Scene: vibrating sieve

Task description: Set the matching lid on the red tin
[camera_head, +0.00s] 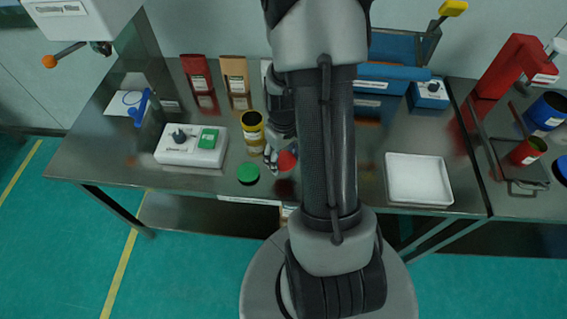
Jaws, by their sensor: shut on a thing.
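The red tin (527,153) stands upright on the right-hand table, beside a larger blue tin. My gripper (275,162) is low over the front part of the main table, left of my arm, and is shut on a small red thing that looks like the red lid (288,160). My arm hides part of it, and I cannot tell whether it touches the table. A green lid (248,173) lies flat on the table just left of my gripper. A blue lid (562,168) is partly cut off at the right edge.
A yellow tin (252,128) stands close behind my gripper. A white control box (192,146) is left of it, and a white tray (418,181) lies at right. The blue tin (546,113) and a red machine (513,66) are near the red tin. My arm blocks the table's middle.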

